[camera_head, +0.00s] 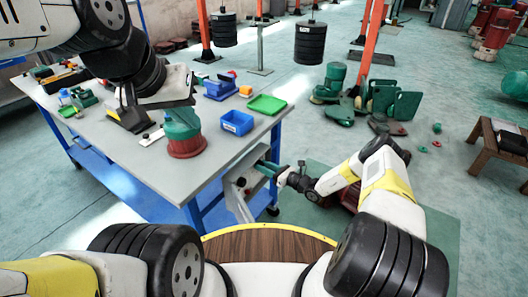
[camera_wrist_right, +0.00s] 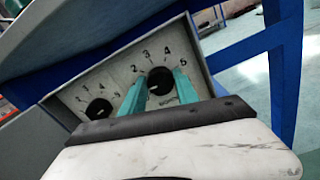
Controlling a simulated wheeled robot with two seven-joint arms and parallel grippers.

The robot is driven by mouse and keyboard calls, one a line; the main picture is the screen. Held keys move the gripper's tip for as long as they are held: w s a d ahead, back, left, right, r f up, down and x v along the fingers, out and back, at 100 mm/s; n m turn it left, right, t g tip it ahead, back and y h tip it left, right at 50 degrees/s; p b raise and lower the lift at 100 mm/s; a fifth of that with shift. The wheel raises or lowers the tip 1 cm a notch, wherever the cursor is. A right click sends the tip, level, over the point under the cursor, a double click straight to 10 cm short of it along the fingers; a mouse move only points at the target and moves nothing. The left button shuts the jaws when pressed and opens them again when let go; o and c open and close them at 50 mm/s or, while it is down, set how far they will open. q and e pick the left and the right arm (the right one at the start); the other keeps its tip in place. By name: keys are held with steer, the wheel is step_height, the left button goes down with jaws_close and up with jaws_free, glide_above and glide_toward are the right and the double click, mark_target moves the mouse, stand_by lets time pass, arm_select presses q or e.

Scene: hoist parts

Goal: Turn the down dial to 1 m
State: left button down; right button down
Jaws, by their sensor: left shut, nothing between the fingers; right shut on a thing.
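A grey control box (camera_head: 241,186) hangs under the table's right edge. In the right wrist view its panel (camera_wrist_right: 128,84) has two black dials with number scales. My right gripper (camera_head: 268,168) reaches it from the right; its teal fingers (camera_wrist_right: 160,84) are shut on the right-hand dial (camera_wrist_right: 160,79). That dial's pointer is too small to read. The left-hand dial (camera_wrist_right: 98,108) is free, beside the fingers. The lettering below the dials is too small to read, so I cannot tell which is the down dial. My left gripper (camera_head: 178,112) is shut above the table, its fingertips hard to make out.
The grey table (camera_head: 215,160) holds a red and green part (camera_head: 185,140), a blue bin (camera_head: 237,122) and a green tray (camera_head: 266,104). Green parts (camera_head: 385,98) lie on the floor behind. A wooden stool (camera_head: 497,150) stands at the right. Blue table legs flank the box.

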steer(key=shift+m, duration=0.6)
steer(key=c, duration=0.9)
jaws_free()
steer(key=v, duration=0.8)
steer(key=shift+w, duration=0.1)
